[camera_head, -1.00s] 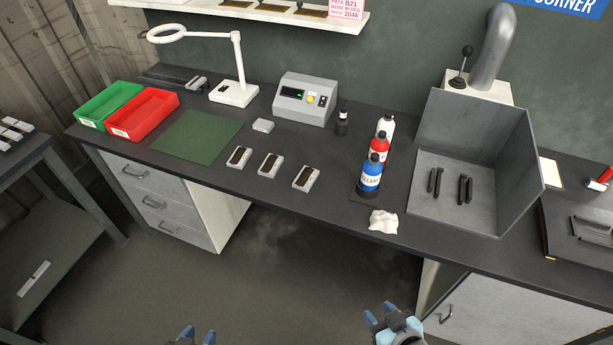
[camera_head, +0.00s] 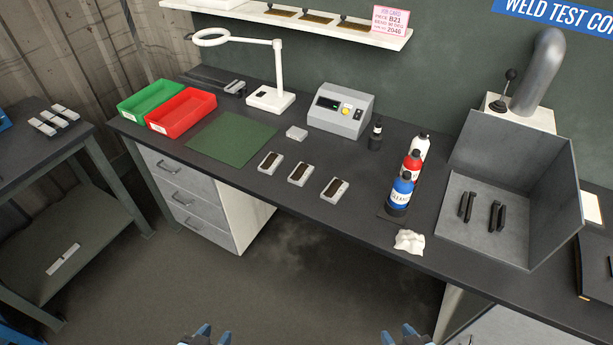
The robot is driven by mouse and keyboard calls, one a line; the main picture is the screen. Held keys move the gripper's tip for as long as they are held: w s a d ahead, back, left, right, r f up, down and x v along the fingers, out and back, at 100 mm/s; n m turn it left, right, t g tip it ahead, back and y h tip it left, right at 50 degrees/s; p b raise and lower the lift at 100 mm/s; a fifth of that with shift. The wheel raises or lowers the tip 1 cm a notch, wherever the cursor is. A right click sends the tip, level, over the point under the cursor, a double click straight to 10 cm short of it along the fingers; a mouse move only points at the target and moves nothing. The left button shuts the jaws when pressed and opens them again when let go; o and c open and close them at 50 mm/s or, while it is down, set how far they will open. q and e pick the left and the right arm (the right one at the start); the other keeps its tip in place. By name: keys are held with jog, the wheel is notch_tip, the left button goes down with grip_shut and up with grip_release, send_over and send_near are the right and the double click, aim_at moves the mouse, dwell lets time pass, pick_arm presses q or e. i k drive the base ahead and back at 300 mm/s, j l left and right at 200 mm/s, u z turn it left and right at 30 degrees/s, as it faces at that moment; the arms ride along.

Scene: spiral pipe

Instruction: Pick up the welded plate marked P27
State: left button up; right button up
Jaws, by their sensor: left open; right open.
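Three small pale plates with dark weld strips lie in a row on the dark bench: the left plate (camera_head: 270,161), the middle plate (camera_head: 301,174) and the right plate (camera_head: 335,189). No marking on them is readable, so I cannot tell which is P27. Several similar small plates (camera_head: 53,121) lie on the side table at the far left. My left gripper (camera_head: 206,337) and my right gripper (camera_head: 406,339) show only as blue fingertips at the bottom edge. Both are open and empty, well apart from the plates and in front of the bench.
Behind the plates are a green mat (camera_head: 232,139), a green bin (camera_head: 150,99), a red bin (camera_head: 181,112), a lamp (camera_head: 270,97) and a grey meter box (camera_head: 341,110). Bottles (camera_head: 400,193), a crumpled cloth (camera_head: 409,242) and a metal booth (camera_head: 500,185) stand right. Floor before the bench is clear.

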aim_at(300, 174)
jog(key=i+j+z, duration=0.2)
jog(key=j, duration=0.5)
jog(key=i+j+z, duration=0.2)
jog(key=j, duration=0.55)
jog(key=i+j+z, duration=0.2)
jog(key=j, duration=0.6)
jog(key=j+z, duration=0.25)
jog(key=j, duration=0.5)
jog(key=i+j+z, duration=0.1)
jog(key=j, duration=0.4)
jog(key=i+j+z, duration=0.15)
jog(key=j, duration=0.35)
jog(key=i, duration=0.25)
